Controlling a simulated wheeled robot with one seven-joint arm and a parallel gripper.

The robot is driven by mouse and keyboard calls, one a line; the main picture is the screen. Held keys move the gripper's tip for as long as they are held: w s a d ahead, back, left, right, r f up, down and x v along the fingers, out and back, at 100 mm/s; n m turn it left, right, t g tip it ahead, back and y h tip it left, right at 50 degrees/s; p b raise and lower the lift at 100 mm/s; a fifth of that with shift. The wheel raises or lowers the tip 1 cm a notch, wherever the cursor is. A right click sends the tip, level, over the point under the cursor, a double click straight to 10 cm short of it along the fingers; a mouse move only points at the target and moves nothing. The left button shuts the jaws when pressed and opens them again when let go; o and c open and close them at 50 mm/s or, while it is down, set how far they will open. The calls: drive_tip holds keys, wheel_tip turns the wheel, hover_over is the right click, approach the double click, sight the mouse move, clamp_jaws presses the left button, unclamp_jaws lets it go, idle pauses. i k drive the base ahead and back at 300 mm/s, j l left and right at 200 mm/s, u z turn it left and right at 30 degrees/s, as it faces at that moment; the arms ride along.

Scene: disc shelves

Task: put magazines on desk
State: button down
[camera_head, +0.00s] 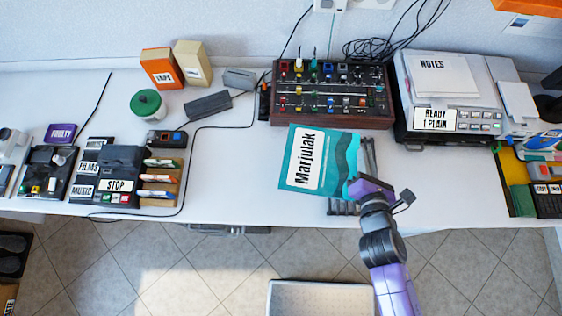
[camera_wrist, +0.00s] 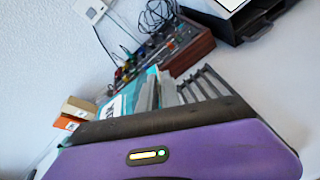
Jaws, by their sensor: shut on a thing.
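A teal magazine (camera_head: 293,180) labelled "Marjulak" is held over the front middle of the white desk (camera_head: 240,170), its cover facing up toward the head camera. My gripper (camera_head: 354,186) is shut on its lower right edge. A grey slatted rack (camera_head: 369,158) stands on the desk just behind and right of the magazine, partly covered by it. In the wrist view the magazine (camera_wrist: 114,107) shows at the left beyond my gripper (camera_wrist: 160,108), and the rack's slats (camera_wrist: 205,84) show to the right. Whether the magazine touches the rack or desk cannot be told.
A mixer panel (camera_head: 331,93) stands behind the rack. A grey printer (camera_head: 450,90) marked "NOTES" is to its right. Boxes (camera_head: 163,68), a green-lidded jar (camera_head: 149,105) and a label organizer (camera_head: 115,170) are at left. Bare desk lies left of the magazine.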

sight(246, 173)
drive_tip(key=j, duration=0.55)
drive_tip(key=j+z, duration=0.1)
drive_tip(key=j, duration=0.4)
drive_tip(key=k+j+z, duration=0.1)
drive_tip(key=j, duration=0.45)
drive_tip(key=k+j, duration=0.1)
drive_tip(key=j, duration=0.4)
drive_tip(key=j+z, duration=0.1)
drive_tip(key=j, duration=0.45)
drive_tip(key=k+j, duration=0.15)
drive_tip(key=j, duration=0.35)
drive_tip(key=k+j+z, duration=0.1)
drive_tip(key=j, duration=0.45)
drive_tip(key=k+j, duration=0.2)
drive_tip(key=j, duration=0.15)
drive_tip(key=k+j+z, duration=0.15)
drive_tip(key=j, duration=0.2)
drive_tip(key=k+z, duration=0.1)
drive_tip(key=k, duration=0.45)
drive_tip(key=k+l, duration=0.1)
drive_tip(key=i+j, duration=0.25)
drive_tip(key=i, duration=0.2)
drive_tip(key=i+j, duration=0.25)
drive_tip(key=i, duration=0.25)
drive_tip(key=i+j, duration=0.25)
drive_tip(key=i, duration=0.2)
